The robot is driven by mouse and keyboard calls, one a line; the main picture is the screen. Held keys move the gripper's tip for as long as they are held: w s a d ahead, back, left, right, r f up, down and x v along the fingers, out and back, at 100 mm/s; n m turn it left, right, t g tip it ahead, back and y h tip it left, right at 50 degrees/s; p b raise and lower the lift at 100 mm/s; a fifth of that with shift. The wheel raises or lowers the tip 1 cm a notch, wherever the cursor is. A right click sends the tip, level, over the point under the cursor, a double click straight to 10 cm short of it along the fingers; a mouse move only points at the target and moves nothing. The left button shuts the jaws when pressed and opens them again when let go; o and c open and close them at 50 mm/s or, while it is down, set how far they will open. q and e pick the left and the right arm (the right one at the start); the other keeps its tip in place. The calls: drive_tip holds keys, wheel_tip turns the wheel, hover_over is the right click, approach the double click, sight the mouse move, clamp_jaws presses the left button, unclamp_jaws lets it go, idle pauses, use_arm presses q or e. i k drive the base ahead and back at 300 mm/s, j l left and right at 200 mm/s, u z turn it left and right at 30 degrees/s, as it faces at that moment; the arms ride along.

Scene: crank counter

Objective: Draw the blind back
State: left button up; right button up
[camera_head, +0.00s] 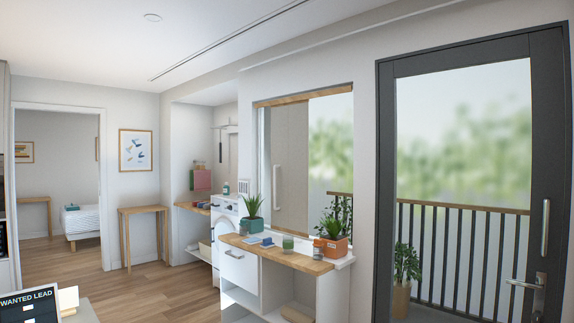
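The blind looks like a flat beige panel (291,150) hanging in the window, below a wooden rail (300,97). It covers the left part of the window, and the right part shows bare glass (331,150) with blurred greenery outside. A pale upright handle (276,187) is on the panel near its left edge. Neither of my grippers is in view.
A counter with a wooden top (285,257) stands below the window, bearing potted plants (334,244) and small items. A dark glass door (462,150) is at the right. Wooden floor (150,285) is clear at left.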

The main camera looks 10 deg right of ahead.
sight(289, 121)
drive_tip(key=i+l+z, duration=0.25)
drive_tip(key=i, duration=0.65)
drive_tip(key=i+l+z, duration=0.15)
drive_tip(key=i+z, duration=0.15)
drive_tip(key=i, duration=0.65)
drive_tip(key=i+j+u, duration=0.15)
drive_tip(key=i+u, duration=0.75)
drive_tip(key=i, duration=0.2)
drive_tip(key=i+l+u, duration=0.25)
drive_tip(key=i+u, duration=0.2)
drive_tip(key=i, duration=0.05)
